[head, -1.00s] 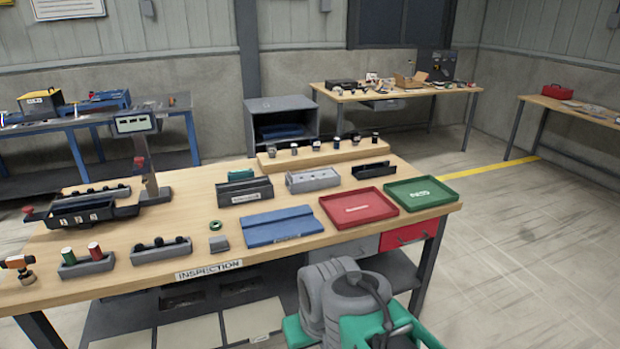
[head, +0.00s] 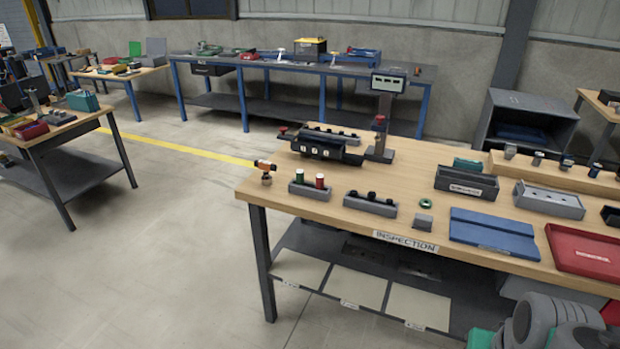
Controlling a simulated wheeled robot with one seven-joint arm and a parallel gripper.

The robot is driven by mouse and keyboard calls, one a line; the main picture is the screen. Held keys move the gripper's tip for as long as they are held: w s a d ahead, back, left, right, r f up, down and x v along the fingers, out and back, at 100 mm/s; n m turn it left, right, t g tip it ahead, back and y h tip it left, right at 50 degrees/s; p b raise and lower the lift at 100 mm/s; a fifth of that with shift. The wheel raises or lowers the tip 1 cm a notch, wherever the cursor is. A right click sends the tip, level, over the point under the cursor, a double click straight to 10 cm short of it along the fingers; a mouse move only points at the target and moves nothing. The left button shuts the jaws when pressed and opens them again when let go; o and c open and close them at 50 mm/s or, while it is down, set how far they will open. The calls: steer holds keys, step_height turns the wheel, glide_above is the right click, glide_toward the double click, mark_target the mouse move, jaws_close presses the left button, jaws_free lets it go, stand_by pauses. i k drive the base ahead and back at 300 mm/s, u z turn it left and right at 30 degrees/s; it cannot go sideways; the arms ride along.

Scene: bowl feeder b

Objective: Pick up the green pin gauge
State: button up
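A small green cylinder (head: 299,176), which looks like the green pin gauge, stands upright in a grey block holder (head: 309,191) near the left front of the inspection bench (head: 410,226). A red cylinder (head: 320,180) stands beside it in the same holder. Part of my grey and green arm shows at the bottom right, well away from the holder. My gripper is not visible in this view.
A grey block with black pieces (head: 371,203), a green ring (head: 426,203) and a small grey block (head: 423,222) lie right of the holder. An orange-and-black tool (head: 265,168) stands left. A black fixture (head: 325,149) is behind. Open floor lies left of the bench.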

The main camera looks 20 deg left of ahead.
mark_target(300, 173)
steer(key=u, duration=0.25)
steer(key=i, duration=0.8)
steer(key=u, duration=1.15)
steer(key=i, duration=1.15)
steer(key=u, duration=1.4)
steer(key=i, duration=0.2)
